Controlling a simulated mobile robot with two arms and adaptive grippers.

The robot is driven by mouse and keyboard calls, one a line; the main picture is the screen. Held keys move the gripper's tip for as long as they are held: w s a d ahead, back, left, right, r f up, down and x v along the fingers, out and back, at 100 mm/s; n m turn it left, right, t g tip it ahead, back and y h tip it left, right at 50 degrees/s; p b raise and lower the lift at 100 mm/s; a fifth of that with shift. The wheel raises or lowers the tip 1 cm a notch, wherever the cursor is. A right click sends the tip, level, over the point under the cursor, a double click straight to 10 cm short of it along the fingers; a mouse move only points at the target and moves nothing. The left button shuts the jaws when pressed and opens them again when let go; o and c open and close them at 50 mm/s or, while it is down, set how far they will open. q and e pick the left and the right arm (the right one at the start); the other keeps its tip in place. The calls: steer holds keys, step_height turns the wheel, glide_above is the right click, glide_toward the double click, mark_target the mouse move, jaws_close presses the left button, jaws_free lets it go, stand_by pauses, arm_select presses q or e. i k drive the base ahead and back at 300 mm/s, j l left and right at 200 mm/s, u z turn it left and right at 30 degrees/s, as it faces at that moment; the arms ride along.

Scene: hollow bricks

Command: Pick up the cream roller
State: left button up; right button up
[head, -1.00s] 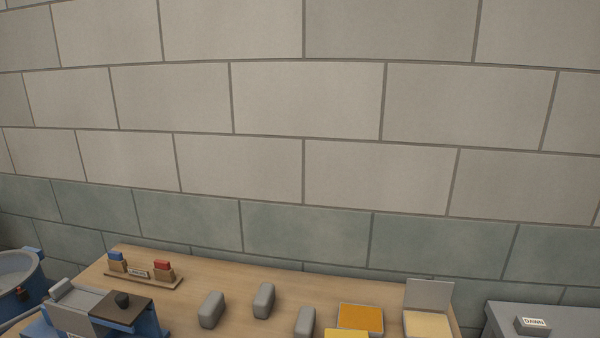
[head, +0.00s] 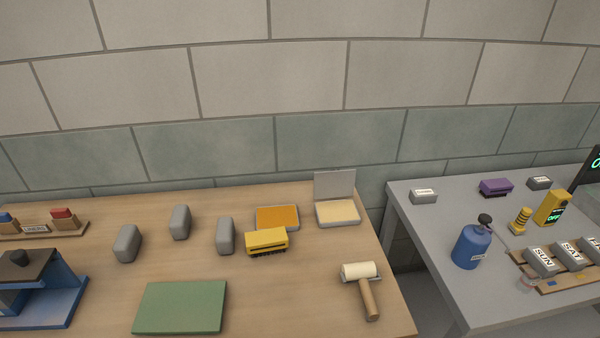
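The cream roller (head: 359,270) lies on the wooden table (head: 300,310) near its right edge in the head view. It has a cream cylinder and a wooden handle (head: 370,299) that points toward the front of the table. Nothing covers it. Neither of my grippers shows in the head view.
A green mat (head: 180,307), a yellow brush-like block (head: 267,241), an orange pad (head: 277,218), an open cream pad (head: 338,212) and several grey blocks (head: 180,222) are on the table. A gap separates it from a grey table (head: 430,245) holding a blue canister (head: 471,247).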

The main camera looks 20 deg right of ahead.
mark_target(362, 271)
steer(key=z, duration=1.1)
